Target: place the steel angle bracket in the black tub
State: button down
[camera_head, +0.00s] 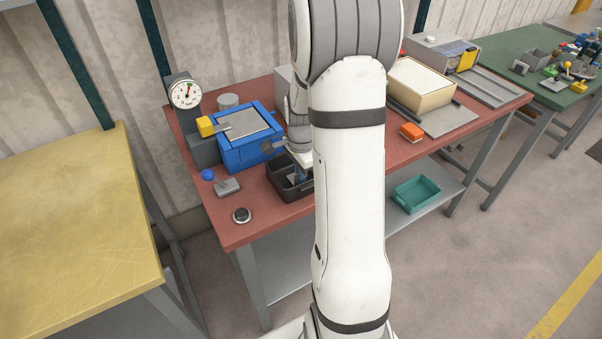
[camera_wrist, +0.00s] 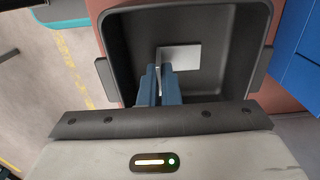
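The black tub (camera_head: 277,184) stands on the red-brown bench top, below my gripper. In the wrist view the tub (camera_wrist: 117,45) fills the upper middle, with its open inside facing the camera. My gripper (camera_wrist: 159,70) has two blue fingers pointing into the tub. They are closed on the upright plate of the steel angle bracket (camera_wrist: 184,57), whose pale flat leg extends to the right over the tub floor. I cannot tell whether the bracket touches the floor. In the head view my gripper (camera_head: 299,174) is at the tub and my arm hides part of it.
A blue machine (camera_head: 240,135) stands close behind the tub. A grey block (camera_head: 228,187), a blue ball (camera_head: 207,174) and a round knob (camera_head: 241,215) lie left of it. A dial gauge (camera_head: 185,94) stands at the back left. A teal bin (camera_head: 416,193) is on the lower shelf.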

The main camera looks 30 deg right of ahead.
jog(key=c, duration=1.6)
grip_release()
jog(key=shift+c, duration=0.2)
notch_tip(320, 180, up, 12)
jog(key=s+a+r+n+t, duration=0.3)
jog(key=s+a+r+n, duration=0.1)
jog(key=s+a+n, duration=1)
jog(key=s+n, duration=0.3)
jog(key=shift+a+r+n, duration=0.15)
jog(key=shift+a+n, duration=0.15)
jog(key=shift+a, duration=0.1)
jog(key=shift+s, duration=0.1)
